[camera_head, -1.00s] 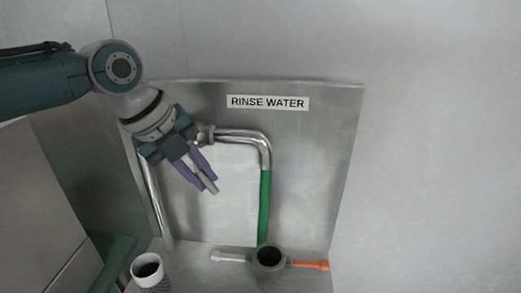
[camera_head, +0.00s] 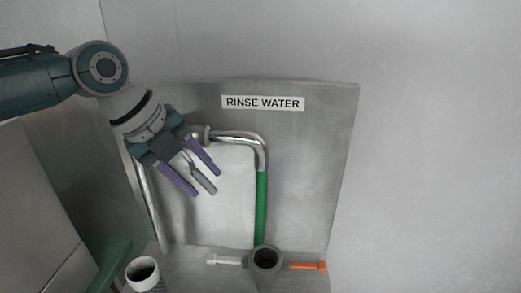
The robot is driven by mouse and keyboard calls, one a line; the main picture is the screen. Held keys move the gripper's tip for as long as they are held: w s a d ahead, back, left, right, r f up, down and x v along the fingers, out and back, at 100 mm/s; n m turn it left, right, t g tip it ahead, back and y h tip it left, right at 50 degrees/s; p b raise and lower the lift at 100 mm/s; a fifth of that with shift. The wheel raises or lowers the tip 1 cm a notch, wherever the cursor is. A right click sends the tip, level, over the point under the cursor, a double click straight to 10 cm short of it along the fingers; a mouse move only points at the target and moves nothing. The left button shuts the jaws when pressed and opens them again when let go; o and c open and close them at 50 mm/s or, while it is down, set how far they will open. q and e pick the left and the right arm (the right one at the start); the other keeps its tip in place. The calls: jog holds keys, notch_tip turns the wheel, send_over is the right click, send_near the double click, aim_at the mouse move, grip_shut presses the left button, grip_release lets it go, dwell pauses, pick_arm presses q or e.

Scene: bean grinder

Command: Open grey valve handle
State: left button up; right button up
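The grey valve handle (camera_head: 207,183) is a short grey lever that slants down to the right, below the valve on the metal pipe (camera_head: 235,135). Its upper end is hidden by my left gripper. My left gripper (camera_head: 205,181) reaches in from the upper left with its two purple fingers spread apart. The handle shows between the fingers in the picture, with its tip near the fingertips. I cannot tell whether either finger touches it. My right gripper is not in view.
A "RINSE WATER" label (camera_head: 263,103) is on the metal panel (camera_head: 310,160). The pipe bends down into a green section (camera_head: 261,208) above a round dark-mouthed fitting (camera_head: 267,257) with a white arm and an orange handle (camera_head: 308,266). A cup (camera_head: 143,272) stands at the lower left.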

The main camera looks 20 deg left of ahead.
pick_arm(q)
jog(key=v, duration=1)
